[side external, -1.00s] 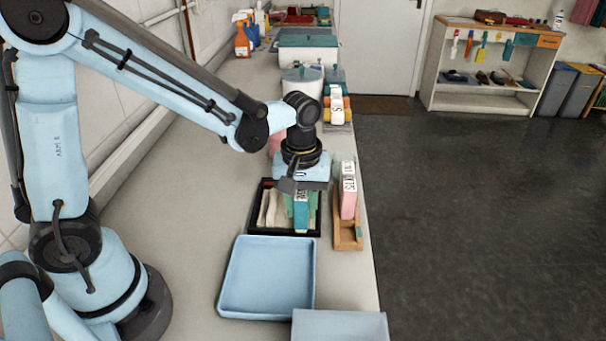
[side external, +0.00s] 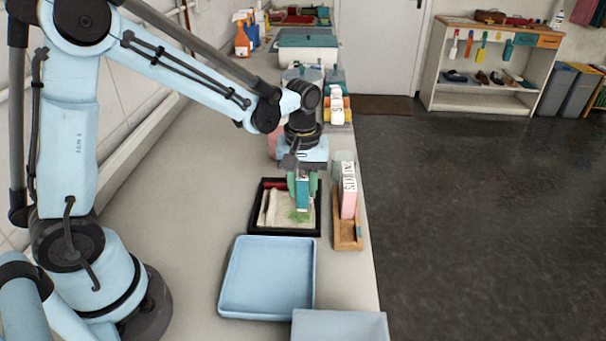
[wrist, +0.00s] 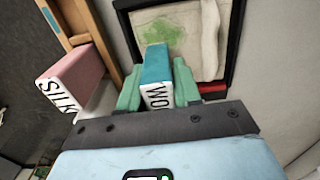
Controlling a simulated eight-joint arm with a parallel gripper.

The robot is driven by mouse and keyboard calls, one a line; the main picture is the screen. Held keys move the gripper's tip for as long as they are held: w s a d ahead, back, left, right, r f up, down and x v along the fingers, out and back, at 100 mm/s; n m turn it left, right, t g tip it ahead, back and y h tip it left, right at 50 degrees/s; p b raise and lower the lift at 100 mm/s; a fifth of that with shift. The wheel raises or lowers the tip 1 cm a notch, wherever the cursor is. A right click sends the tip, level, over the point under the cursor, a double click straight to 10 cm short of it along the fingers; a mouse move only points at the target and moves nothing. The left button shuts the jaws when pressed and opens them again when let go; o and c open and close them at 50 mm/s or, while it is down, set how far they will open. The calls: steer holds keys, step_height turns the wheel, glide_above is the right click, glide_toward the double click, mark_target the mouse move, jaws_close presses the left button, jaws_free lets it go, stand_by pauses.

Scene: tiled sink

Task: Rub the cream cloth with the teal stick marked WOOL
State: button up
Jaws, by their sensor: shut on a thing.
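The cream cloth (side external: 273,210) lies in a black-rimmed tray (side external: 252,221), with a green patch on it and a fold along one side. The cloth also shows in the wrist view (wrist: 195,55). My gripper (side external: 303,192) is over the tray, its green fingers shut on the teal stick (wrist: 156,66). The letters "WO" show on the stick's end; the rest is hidden by my gripper. The stick's lower end is at the edge of the green patch; I cannot tell whether it touches the cloth.
A pink stick marked SILK (wrist: 75,75) stands in a wooden holder (side external: 346,240) right of the tray. A blue tray (side external: 268,312) lies in front. A red thing (wrist: 213,89) sits at the black tray's edge. Bottles and bins line the counter behind. The counter left is clear.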

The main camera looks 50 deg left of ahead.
steer(key=shift+w+a, duration=0.3)
steer(key=shift+a, duration=0.05)
steer(key=shift+r, duration=3)
steer(key=shift+r, duration=1.5)
steer(key=shift+f, duration=0.2)
steer(key=shift+s+a+f, duration=0.15)
steer(key=shift+a+f, duration=0.05)
steer(key=shift+f, duration=1)
steer(key=shift+s+a+f, duration=0.15)
steer(key=shift+s+f, duration=0.05)
steer(key=shift+f, duration=1.05)
steer(key=shift+s+a+f, duration=0.15)
steer(key=shift+a+f, duration=0.05)
steer(key=shift+f, duration=1)
